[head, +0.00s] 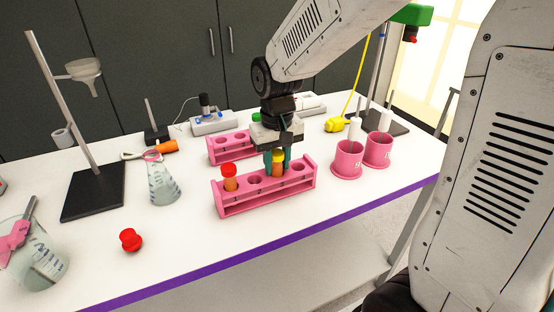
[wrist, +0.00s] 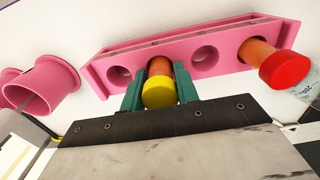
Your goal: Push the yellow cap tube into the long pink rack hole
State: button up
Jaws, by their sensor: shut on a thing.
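My gripper (head: 278,165) points down over the front pink rack, its green fingers shut on the yellow cap tube (head: 278,157), which has an orange body. In the wrist view, the yellow cap (wrist: 159,93) sits between the fingertips (wrist: 159,90). The long pink rack (head: 265,204) stands on the table; it also shows in the wrist view (wrist: 230,27). The tube lines up with the third hole from the left in the head view. Its lower end is hidden, so I cannot tell how deep it sits. Empty holes lie on both sides of it.
A red cap tube (head: 230,172) stands in the rack's left end hole. Another pink rack (head: 222,150) is behind. Two pink cups (head: 347,160) stand to the right. A flask (head: 163,183) and a loose red cap (head: 130,240) are left. The table's front strip is clear.

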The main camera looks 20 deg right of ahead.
jog(key=o, duration=1.1)
jog(key=shift+c, duration=0.2)
notch_tip(320, 180, up, 8)
jog(key=shift+f, duration=0.1)
jog(key=s+d+r, duration=0.1)
jog(key=s, duration=1)
jog(key=s+d+r+t, duration=0.1)
jog(key=s+d, duration=0.1)
jog(key=s, duration=0.9)
